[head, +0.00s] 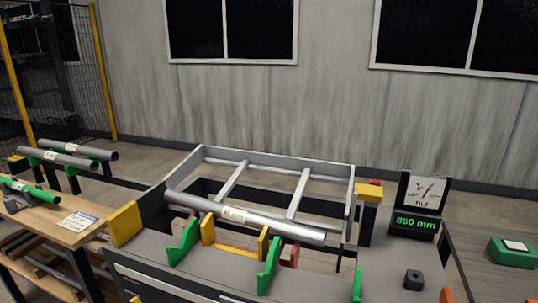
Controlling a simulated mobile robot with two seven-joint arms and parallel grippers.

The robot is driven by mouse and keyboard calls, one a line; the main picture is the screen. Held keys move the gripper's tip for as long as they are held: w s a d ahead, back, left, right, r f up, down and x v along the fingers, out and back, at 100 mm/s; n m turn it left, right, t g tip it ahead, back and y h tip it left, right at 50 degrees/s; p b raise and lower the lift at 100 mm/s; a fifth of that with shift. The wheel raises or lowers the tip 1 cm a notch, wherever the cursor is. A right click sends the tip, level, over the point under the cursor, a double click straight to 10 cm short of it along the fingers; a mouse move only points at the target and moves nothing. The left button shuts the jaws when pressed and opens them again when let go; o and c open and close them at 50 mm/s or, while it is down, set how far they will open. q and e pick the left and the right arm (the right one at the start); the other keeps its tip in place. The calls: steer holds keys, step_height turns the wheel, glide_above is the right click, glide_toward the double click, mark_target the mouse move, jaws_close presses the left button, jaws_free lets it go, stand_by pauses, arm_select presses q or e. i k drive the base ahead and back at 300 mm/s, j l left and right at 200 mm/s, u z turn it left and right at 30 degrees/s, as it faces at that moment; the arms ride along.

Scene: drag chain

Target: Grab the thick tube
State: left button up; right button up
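A long grey tube (270,224) with a white label lies across the green and yellow supports of the machine in the middle, tilted slightly down to the right in the picture. Two more grey tubes, one behind (85,150) and one in front (55,158), lie on a rack at the left. The tube on the machine looks thicker than these, but it may also be nearer. Neither of my grippers shows in the head view, and nothing is seen holding a tube.
A grey frame with crossbars (280,164) stands behind the tube. A tilt gauge with an "860 mm" display (417,225) is at right, near a green box (512,252). A wooden bench (40,220) with a green tool stands at left. Yellow blocks flank the machine.

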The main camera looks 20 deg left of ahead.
mark_target(92, 166)
steer(key=u, duration=2.55)
steer(key=i+j+u, duration=0.1)
steer(key=i+u, duration=0.35)
steer(key=i, duration=2.8)
steer(key=i+z, duration=0.15)
steer(key=i, duration=0.35)
steer(key=i+j+z, duration=0.15)
steer(key=i, duration=0.35)
